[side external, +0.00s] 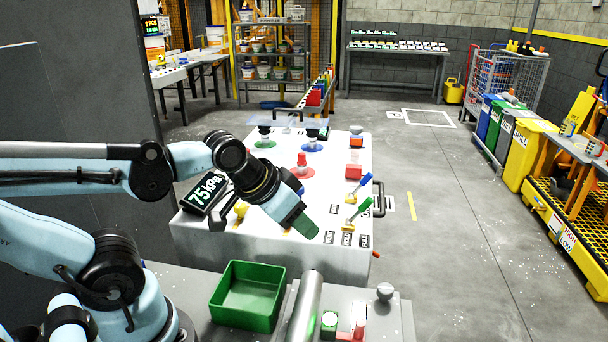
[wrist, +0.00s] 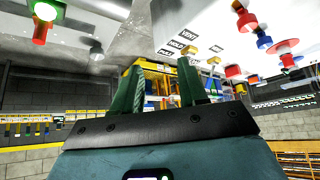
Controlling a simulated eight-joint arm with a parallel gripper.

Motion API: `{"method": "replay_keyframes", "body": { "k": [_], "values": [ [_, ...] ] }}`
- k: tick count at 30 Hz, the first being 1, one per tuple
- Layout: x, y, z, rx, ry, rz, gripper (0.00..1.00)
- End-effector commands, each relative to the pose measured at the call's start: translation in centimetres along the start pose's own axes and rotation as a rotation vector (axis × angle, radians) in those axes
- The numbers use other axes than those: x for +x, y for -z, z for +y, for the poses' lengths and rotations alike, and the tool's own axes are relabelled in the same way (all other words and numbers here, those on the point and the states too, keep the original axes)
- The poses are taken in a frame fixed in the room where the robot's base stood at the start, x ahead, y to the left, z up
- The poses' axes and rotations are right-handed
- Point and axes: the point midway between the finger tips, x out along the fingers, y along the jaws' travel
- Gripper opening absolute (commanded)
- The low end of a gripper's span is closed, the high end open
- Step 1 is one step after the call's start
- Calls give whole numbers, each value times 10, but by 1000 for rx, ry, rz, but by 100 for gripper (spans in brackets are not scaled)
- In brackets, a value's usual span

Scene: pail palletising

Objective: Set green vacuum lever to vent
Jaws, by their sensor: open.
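The green lever (side external: 361,208) is on the white table in the side view, its handle tilting up to the right from a yellow base. Black position labels (side external: 346,239) lie in front of it, too small there to read surely. The wrist view shows labels reading VENT (wrist: 189,34) and HOLD (wrist: 175,44) by small yellow parts (wrist: 189,48); the green handle cannot be made out there. My gripper (side external: 306,230) hangs over the table, left of the lever and apart from it. Its green fingers (wrist: 161,80) stand apart and empty in the wrist view.
A blue lever (side external: 361,184) stands just behind the green one. A red mushroom-shaped part (side external: 301,160) and a 75 kPa display (side external: 205,192) are also on the white table (side external: 205,245). A green bin (side external: 248,296) is nearer the camera.

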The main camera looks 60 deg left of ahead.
Motion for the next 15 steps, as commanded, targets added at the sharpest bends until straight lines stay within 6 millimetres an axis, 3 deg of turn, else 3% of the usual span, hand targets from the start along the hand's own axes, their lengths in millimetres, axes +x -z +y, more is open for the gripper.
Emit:
{"method": "replay_keyframes", "body": {
  "k": [8,15],
  "values": [
    [2,8,-2,6,33,-33,44],
    [17,39,-9,12,191,-134,44]
  ]
}}
